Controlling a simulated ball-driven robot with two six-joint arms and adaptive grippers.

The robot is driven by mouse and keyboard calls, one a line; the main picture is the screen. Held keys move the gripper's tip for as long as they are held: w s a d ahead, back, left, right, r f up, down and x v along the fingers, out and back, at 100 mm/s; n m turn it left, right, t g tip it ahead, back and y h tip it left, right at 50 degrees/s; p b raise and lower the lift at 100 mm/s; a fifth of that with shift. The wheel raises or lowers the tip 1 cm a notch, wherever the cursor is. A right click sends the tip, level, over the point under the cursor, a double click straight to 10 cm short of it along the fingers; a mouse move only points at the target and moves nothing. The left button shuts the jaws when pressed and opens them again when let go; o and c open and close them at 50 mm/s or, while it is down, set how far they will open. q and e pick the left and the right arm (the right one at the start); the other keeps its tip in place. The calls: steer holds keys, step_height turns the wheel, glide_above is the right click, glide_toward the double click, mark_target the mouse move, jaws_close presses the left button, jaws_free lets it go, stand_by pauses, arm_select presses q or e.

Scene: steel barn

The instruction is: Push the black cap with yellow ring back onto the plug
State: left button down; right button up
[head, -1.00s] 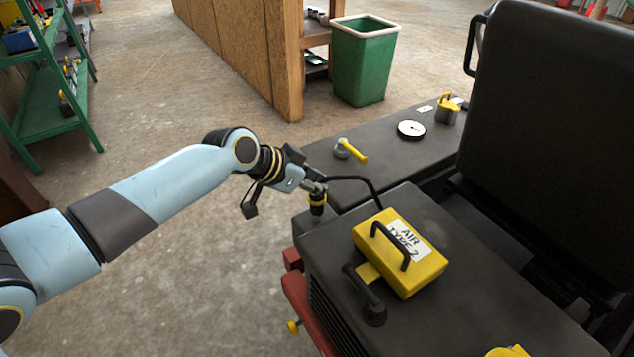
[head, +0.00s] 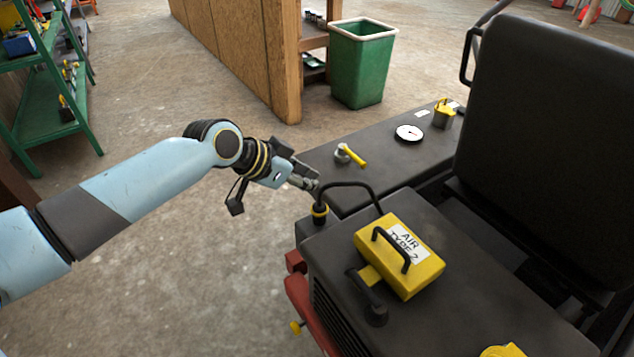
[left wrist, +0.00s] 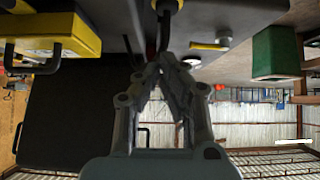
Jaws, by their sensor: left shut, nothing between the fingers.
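I cannot make out the plug separately or tell how far the cap is seated. My left gripper (head: 315,186) is shut and empty, just above the cap by the cable. Its closed fingertips (left wrist: 168,58) also show in the left wrist view; I cannot tell if they touch anything. My right gripper is not in view.
The yellow box (head: 425,262), labelled "AIR TYPE 2", sits on the machine top with a black lever (head: 372,302) in front. A yellow-handled valve (head: 350,156) and a round gauge (head: 409,133) lie behind. The large black seat back (head: 550,130) blocks the right.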

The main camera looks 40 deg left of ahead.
arm_select(q)
steer(key=v, duration=0.5)
steer(key=shift+s+a+r+p, duration=0.1)
steer(key=shift+s+r+p, duration=0.05)
steer(key=shift+r+p, duration=0.2)
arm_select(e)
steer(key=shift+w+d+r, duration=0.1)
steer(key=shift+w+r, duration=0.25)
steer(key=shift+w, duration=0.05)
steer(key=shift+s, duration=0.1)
